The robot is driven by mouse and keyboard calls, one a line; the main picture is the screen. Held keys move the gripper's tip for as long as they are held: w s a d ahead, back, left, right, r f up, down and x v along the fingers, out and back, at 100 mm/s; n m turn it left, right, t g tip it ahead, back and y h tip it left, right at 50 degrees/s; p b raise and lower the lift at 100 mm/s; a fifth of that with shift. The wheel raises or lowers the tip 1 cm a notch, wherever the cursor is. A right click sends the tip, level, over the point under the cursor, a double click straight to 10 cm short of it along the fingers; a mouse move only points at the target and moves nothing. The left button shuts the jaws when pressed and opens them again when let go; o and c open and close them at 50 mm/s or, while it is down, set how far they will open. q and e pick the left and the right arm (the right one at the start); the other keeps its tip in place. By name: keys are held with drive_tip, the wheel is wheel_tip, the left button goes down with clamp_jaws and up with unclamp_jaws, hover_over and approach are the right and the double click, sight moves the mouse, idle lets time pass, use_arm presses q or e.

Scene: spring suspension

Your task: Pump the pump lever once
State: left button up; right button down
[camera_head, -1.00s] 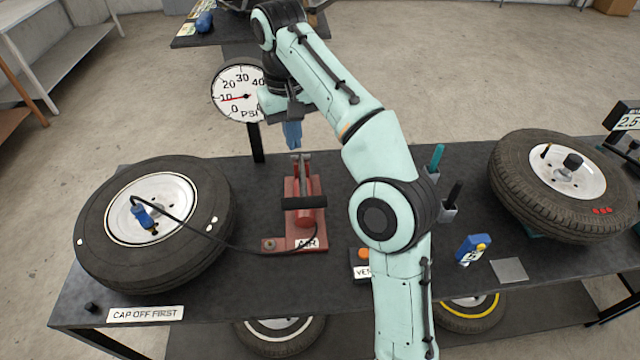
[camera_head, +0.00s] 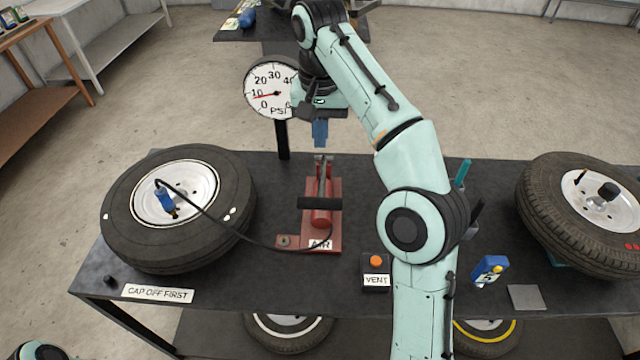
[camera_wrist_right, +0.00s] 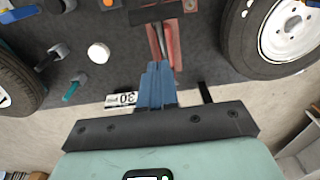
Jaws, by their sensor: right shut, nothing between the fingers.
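The red foot pump (camera_head: 322,215) stands on the dark bench, with a black bar-shaped lever pad (camera_head: 320,203) across it and an AIR label at its front. It also shows in the right wrist view, with the black pad (camera_wrist_right: 157,12) at the top. My right gripper (camera_head: 320,140) is shut and empty, with its blue fingers pointing down just behind the pump's far end. In the right wrist view the closed fingers (camera_wrist_right: 154,78) reach toward the pump; I cannot tell whether they touch it. Part of my left arm shows at the bottom left; its gripper is out of view.
A PSI gauge (camera_head: 271,91) stands behind the bench, needle near 10. A black hose (camera_head: 225,225) joins the pump to the left tire (camera_head: 120,215) by a blue chuck (camera_head: 165,200). A VENT box (camera_head: 376,272) is right of the pump. Another tire (camera_head: 540,210) is at the right.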

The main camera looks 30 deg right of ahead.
wheel_tip(320, 180, down, 4)
drive_tip(key=b, duration=0.2)
hover_over(320, 197)
drive_tip(key=w+d, duration=0.1)
drive_tip(key=w, duration=0.1)
wheel_tip(320, 197, down, 4)
drive_tip(key=shift+w+d, duration=0.1)
drive_tip(key=shift+d, duration=0.05)
drive_tip(key=f, duration=0.1)
drive_tip(key=s+f+b, duration=0.1)
drive_tip(key=f, duration=0.1)
drive_tip(key=shift+s+a+f, duration=0.25)
drive_tip(key=shift+s+a, duration=0.1)
drive_tip(key=shift+s+a+f+b, duration=0.2)
drive_tip(key=shift+f+b, duration=0.2)
use_arm(q)
drive_tip(key=s+f, duration=0.5)
drive_tip(key=shift+s+g, duration=0.15)
drive_tip(key=shift+g, duration=0.25)
use_arm(e)
drive_tip(key=shift+w, duration=0.1)
use_arm(q)
drive_tip(key=shift+f, duration=0.1)
use_arm(e)
drive_tip(key=shift+f, duration=0.1)
